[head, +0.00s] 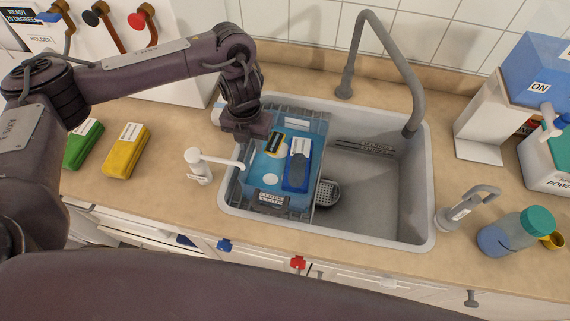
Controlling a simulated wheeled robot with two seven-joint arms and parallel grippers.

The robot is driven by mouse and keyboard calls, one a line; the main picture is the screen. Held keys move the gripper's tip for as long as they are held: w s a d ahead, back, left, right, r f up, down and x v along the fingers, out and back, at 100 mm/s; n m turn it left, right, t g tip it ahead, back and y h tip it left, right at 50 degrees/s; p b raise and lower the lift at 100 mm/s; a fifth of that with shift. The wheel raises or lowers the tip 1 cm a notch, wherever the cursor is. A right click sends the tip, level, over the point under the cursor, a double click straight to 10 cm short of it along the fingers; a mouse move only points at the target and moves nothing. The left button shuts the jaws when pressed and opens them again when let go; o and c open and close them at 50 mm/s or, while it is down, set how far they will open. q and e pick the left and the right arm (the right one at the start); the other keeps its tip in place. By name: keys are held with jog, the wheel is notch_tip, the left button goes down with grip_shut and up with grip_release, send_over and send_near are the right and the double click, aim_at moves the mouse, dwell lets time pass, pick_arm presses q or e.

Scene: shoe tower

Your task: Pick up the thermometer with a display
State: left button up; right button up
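I cannot identify a thermometer with certainty. A small dark item with a yellow label (274,143) and a blue item with a white label (299,166) lie at a blue water-filled tub (262,195) in the sink. Their displays, if any, are too small to read. My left gripper (254,135) points down over the tub's back left part, close beside the dark item. Its fingertips are not clear, so I cannot tell whether it touches or holds anything. My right gripper is out of view.
The grey sink (385,200) has a tall tap (415,105); its right basin is mostly free. A white spout (203,168) stands left. Green (82,145) and yellow (126,152) blocks lie on the left counter. A holder with handles (105,35), a bottle (515,235) and a blue-topped machine (535,75) stand around.

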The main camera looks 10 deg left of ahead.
aim_at(256, 162)
pick_arm(q)
notch_tip(256, 162, down, 4)
jog(key=shift+w+r+p, duration=0.1)
jog(key=shift+r+p, duration=0.05)
jog(key=shift+p, duration=0.6)
jog(key=shift+f, duration=0.2)
grip_shut()
dwell(0.5)
jog(key=shift+w+d+r, duration=0.1)
jog(key=shift+w, duration=0.05)
